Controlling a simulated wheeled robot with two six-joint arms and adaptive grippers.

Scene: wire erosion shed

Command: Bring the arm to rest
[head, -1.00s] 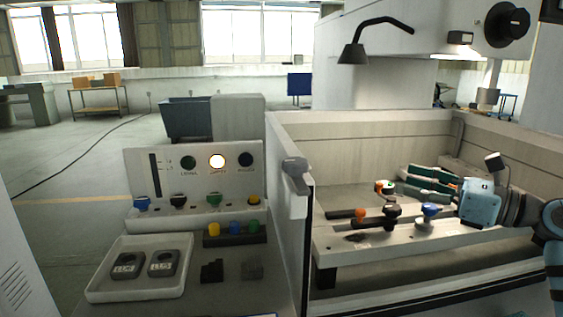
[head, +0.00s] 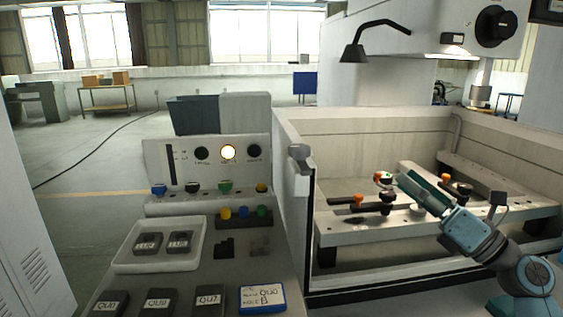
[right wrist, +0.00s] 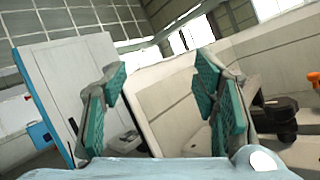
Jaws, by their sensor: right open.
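My right arm comes in from the lower right in the head view. Its blue-grey gripper (head: 408,184) reaches up and left over the work tank, above the fixture rail. In the right wrist view the gripper (right wrist: 160,98) has its teal-padded fingers spread apart, with nothing between them. The pale tank wall shows behind the fingers. My left gripper is not in view.
The machine tank (head: 375,143) holds a pale rail (head: 345,232) with orange-knobbed and black clamps close to the gripper. Left of it are a control panel (head: 208,158), a white tray (head: 128,258) and labelled blocks. A dark lamp (head: 353,52) hangs above.

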